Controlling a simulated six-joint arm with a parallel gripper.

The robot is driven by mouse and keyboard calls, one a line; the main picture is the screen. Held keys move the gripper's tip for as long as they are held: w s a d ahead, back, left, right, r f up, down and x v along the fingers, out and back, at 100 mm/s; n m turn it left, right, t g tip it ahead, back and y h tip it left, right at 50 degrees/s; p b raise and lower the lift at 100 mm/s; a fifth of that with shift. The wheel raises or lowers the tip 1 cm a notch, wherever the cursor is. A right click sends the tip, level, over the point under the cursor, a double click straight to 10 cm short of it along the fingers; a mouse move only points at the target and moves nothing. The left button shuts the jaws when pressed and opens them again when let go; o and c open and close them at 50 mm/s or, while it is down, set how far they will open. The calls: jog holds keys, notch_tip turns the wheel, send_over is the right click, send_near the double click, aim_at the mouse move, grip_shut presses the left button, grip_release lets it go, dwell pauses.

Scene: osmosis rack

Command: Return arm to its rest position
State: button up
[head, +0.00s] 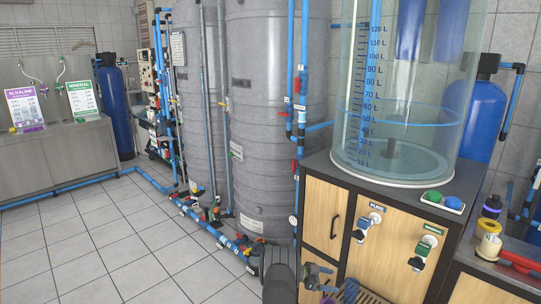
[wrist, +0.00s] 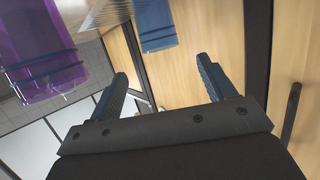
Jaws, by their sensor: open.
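My gripper (wrist: 160,68) shows in the wrist view with its two dark fingers spread apart and nothing between them. In the head view my gripper (head: 322,279) is low in the picture, in front of the wooden cabinet (head: 326,215). A purple see-through container (wrist: 50,50) is at the upper left of the wrist view, beyond the left finger. A blue container (wrist: 155,24) is at the top middle, beyond the gap between the fingers. Neither appears to touch the fingers. Their lower parts or far sides are cut off by the picture edge.
A clear graduated tank (head: 405,100) stands on the cabinet. Two taps, one blue-labelled (head: 368,226) and one green-labelled (head: 424,250), stick out of its front. Large grey tanks (head: 270,120) and blue pipes (head: 222,238) stand behind. The tiled floor (head: 90,250) at left is clear.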

aim_at(353, 285)
jog(key=x, duration=1.1)
jog(key=shift+s+a+f, duration=0.1)
jog(key=shift+f, duration=0.05)
jog(key=s+d+r, duration=0.6)
jog(key=s+r, duration=0.4)
jog(key=r, duration=0.2)
jog(key=s+a+f+n+t, duration=0.2)
jog(key=s+t, duration=0.1)
jog(key=s, duration=0.3)
jog(key=s+a+f+n+t+y, duration=0.1)
jog(key=s+a+f+n+t, duration=0.1)
jog(key=s, duration=0.4)
jog(key=shift+s+a+f+n+t, duration=0.15)
jog(key=shift+a+f+n+t, duration=0.2)
jog(key=shift+a+f, duration=0.2)
